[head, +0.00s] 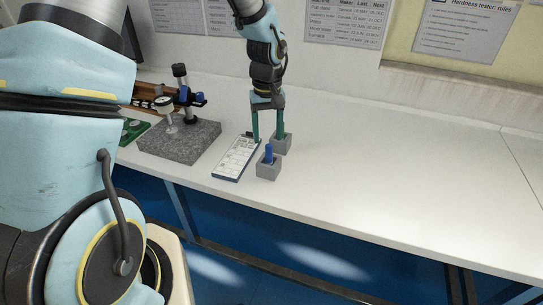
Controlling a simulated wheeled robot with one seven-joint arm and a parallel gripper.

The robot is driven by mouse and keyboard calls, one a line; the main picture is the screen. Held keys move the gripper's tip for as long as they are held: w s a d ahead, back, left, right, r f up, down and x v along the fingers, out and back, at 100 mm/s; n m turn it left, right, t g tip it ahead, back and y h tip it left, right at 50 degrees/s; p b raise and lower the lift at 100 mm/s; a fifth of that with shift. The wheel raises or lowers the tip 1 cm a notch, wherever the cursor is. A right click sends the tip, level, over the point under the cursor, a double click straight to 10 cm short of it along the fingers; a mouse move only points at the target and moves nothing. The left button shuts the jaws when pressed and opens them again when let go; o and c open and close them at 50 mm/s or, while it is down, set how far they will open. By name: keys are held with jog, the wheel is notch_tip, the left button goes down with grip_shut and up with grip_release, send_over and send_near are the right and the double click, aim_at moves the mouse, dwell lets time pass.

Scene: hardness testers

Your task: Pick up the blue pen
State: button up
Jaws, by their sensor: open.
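The blue pen (268,151) stands upright in a small grey block holder (268,170) near the front edge of the white bench. Only its upper part shows; the lower end is hidden in the holder. My gripper (268,137) points down with its two teal fingers apart and nothing visible between them. In the picture the fingertips are just above the pen's top, one on each side. The pen does not look gripped, and the exact depth between fingers and pen is hard to tell.
A second grey block (281,144) is behind the pen's holder, partly hidden by a finger. A clipboard with a sheet (237,158) lies to the left. A granite slab (180,141) carries a dial gauge stand (182,90). The bench's right side (420,165) is clear.

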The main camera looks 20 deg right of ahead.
aim_at(269, 145)
jog(key=shift+s+f+p, duration=0.2)
jog(key=shift+f+p, duration=1.05)
jog(key=shift+f, duration=1.75)
grip_shut()
